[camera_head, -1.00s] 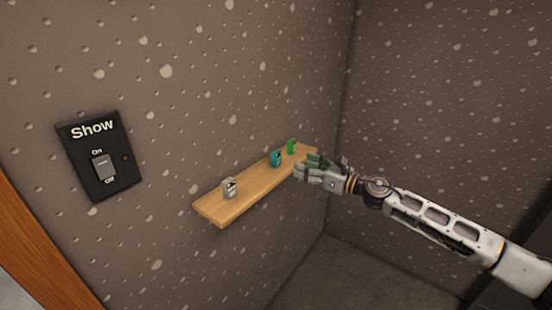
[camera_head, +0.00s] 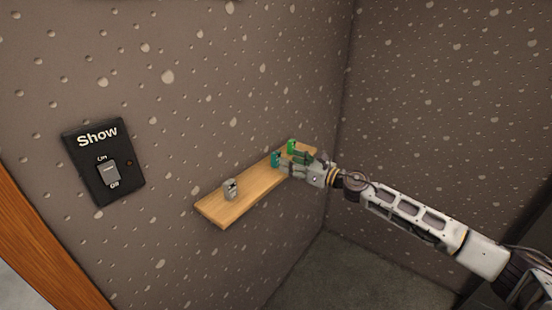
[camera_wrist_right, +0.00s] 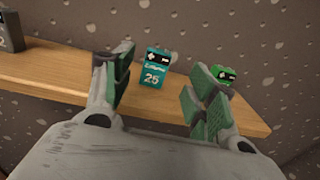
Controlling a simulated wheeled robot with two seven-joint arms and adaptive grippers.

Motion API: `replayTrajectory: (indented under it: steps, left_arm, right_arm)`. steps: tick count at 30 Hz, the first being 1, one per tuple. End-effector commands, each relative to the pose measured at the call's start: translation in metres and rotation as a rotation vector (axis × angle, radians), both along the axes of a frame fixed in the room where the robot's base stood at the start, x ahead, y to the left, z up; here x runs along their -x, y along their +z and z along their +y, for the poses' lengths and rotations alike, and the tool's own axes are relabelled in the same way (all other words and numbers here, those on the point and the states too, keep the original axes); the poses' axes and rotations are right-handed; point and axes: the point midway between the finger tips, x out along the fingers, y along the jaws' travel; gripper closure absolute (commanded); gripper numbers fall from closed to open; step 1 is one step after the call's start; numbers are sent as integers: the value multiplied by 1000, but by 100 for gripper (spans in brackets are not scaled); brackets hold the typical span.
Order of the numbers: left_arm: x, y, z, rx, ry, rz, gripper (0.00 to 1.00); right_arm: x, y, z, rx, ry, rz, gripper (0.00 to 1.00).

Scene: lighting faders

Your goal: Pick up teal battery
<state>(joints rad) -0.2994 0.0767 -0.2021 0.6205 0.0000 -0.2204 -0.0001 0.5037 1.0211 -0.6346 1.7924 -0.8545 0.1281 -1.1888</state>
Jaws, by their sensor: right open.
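The teal battery (camera_head: 276,159) stands upright on the wooden shelf (camera_head: 232,203), toward its far end. In the right wrist view the teal battery (camera_wrist_right: 153,70) shows the number 25 and lies ahead of the gap between my fingers. My right gripper (camera_head: 290,162) is open and empty, close to the battery at the shelf. In the wrist view the gripper (camera_wrist_right: 158,88) has one green-padded finger to each side of the battery, with visible gaps. My left gripper is not in view.
A green battery (camera_wrist_right: 224,75) stands just beyond the right finger, very close to it. A grey battery (camera_head: 230,189) stands nearer the shelf's front end. A black Show switch (camera_head: 104,162) is on the wall at left. The back wall lies right behind the shelf.

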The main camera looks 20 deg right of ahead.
Motion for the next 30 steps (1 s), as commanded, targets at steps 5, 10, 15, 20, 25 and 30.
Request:
replayTrajectory:
  steps: [5, 10, 15, 20, 25, 30]
  left_arm:
    - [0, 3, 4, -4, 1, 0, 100]
    - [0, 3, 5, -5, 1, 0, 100]
    - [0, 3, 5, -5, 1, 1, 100]
    - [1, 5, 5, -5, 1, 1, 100]
    - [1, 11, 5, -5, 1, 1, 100]
    - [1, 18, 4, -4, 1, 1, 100]
  right_arm:
    - [-5, 1, 5, 1, 1, -1, 43]
    - [-6, 0, 5, 1, 1, -1, 43]
    - [-6, 0, 5, 1, 1, -1, 43]
    - [-8, 1, 7, 1, 1, -1, 43]
    - [-15, 2, 14, 0, 2, -1, 43]
    - [-25, 3, 23, -1, 1, -1, 43]
